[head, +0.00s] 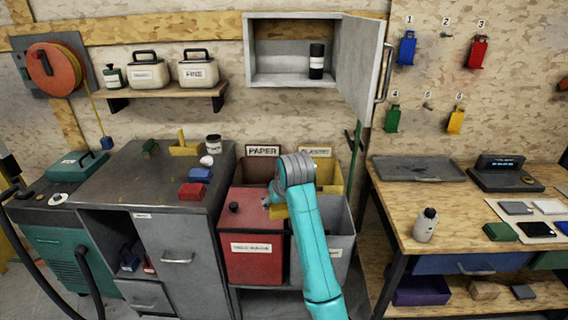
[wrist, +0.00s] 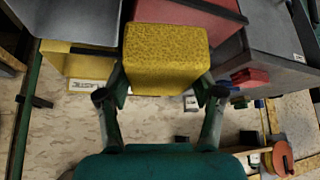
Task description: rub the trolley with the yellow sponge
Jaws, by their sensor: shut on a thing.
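My gripper (head: 270,203) is shut on the yellow sponge (wrist: 167,58), which fills the space between the two fingers in the wrist view. In the head view a small part of the sponge (head: 279,211) shows beside my arm, above the bins. The grey-topped cabinet with drawers (head: 130,185), which looks like the trolley, stands left of the gripper. The sponge is apart from it. Its top also shows at the right of the wrist view (wrist: 285,62). My arm hides part of the bins.
On the cabinet top are a red block (head: 192,192), a blue block (head: 200,175), a white-labelled jar (head: 213,144) and a yellow piece (head: 184,148). A red lidded bin (head: 252,255) stands beside it. An open wall cabinet door (head: 361,68) juts out above. A workbench (head: 400,202) stands right.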

